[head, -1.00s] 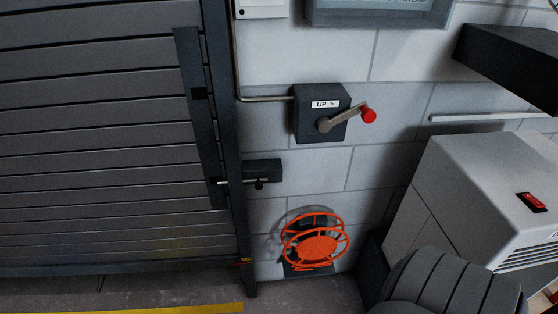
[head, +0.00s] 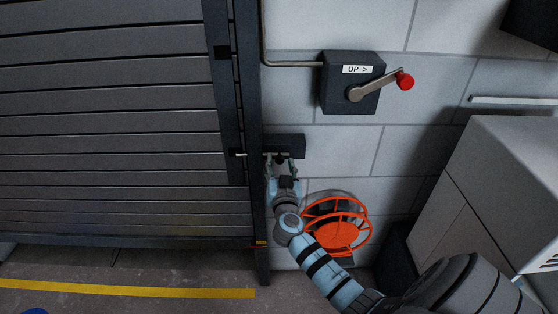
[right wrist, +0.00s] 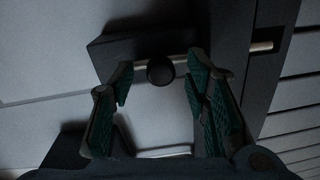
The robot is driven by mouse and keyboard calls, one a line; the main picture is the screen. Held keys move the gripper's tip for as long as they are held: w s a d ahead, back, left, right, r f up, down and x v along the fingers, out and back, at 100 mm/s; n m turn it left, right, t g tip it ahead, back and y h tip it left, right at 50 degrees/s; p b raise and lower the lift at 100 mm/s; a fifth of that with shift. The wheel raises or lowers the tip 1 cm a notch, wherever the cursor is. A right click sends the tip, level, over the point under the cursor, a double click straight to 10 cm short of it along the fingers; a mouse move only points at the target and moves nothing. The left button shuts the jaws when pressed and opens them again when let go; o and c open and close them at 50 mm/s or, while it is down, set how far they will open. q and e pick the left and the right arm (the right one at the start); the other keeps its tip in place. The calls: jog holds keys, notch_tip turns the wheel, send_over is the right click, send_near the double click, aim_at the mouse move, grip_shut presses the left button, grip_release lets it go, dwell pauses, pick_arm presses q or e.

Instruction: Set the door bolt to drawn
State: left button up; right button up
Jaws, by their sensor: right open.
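The door bolt has a dark backing block (head: 291,142) on the wall just right of the door post. Its thin metal rod (right wrist: 262,46) runs across the post to the dark strip on the door's edge. The round black knob (right wrist: 160,71) hangs below the block on the rod. My right gripper (head: 281,170) is at the bolt, reaching up from below. In the right wrist view its two green-padded fingers (right wrist: 157,84) stand apart, one on each side of the knob, and it holds nothing. My left gripper is out of view.
The grey slatted door (head: 110,130) fills the left. A crank box (head: 336,95) with a red-knobbed handle (head: 404,80) is above right of the bolt. An orange hose reel (head: 340,233) sits low, close to my right arm. A grey cabinet (head: 500,190) stands at right.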

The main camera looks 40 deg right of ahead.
jog(key=shift+x, duration=1.35)
jog(key=shift+c, duration=0.4)
grip_shut()
